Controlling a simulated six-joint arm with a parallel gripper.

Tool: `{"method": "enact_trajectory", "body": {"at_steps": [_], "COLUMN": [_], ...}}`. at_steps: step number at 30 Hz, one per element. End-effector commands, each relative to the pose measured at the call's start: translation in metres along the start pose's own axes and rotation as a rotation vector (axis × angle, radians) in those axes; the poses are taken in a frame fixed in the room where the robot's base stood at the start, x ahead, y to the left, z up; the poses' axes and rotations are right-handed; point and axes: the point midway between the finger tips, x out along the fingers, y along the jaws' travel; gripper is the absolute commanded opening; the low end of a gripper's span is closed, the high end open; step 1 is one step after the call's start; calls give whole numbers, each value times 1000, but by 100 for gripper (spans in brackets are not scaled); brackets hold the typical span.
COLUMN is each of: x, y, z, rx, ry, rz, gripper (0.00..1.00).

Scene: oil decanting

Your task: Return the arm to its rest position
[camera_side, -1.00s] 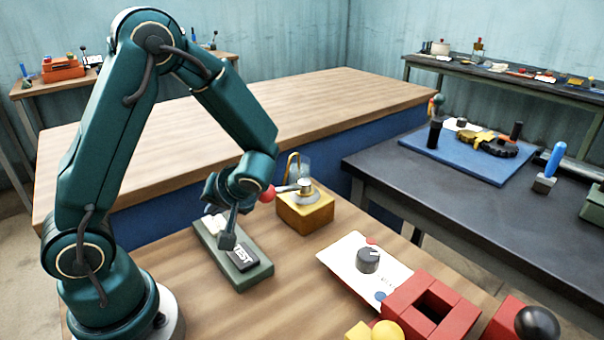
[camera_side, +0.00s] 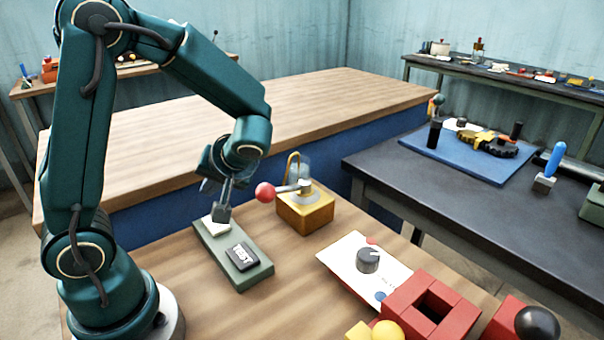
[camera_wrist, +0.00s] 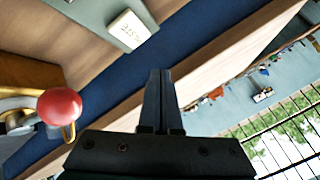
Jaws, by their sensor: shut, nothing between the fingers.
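My gripper (camera_side: 222,215) is shut and empty. I cannot tell the exact gap below the fingertips. In the wrist view the shut fingers (camera_wrist: 159,85) point up the middle of the picture. The box shows there at the top (camera_wrist: 112,18), with its pale label (camera_wrist: 128,30). My arm is bent, with its elbow raised at the upper left of the side view.
A yellow valve block (camera_side: 304,212) with a red-knobbed lever (camera_side: 265,193) stands just right of my gripper. A white dial panel (camera_side: 352,268), red blocks (camera_side: 425,305) and a black ball (camera_side: 537,323) are at the lower right. A dark bench (camera_side: 440,190) stands beyond.

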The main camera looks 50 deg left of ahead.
Motion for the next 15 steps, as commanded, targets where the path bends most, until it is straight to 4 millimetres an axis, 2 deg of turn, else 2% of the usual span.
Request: {"method": "enact_trajectory", "body": {"at_steps": [9, 15], "x": [-2, -24], "y": [-1, -13], "z": [-2, -8], "rx": [-12, -121], "ry": [6, 16], "rz": [9, 102], "gripper": [0, 0]}}
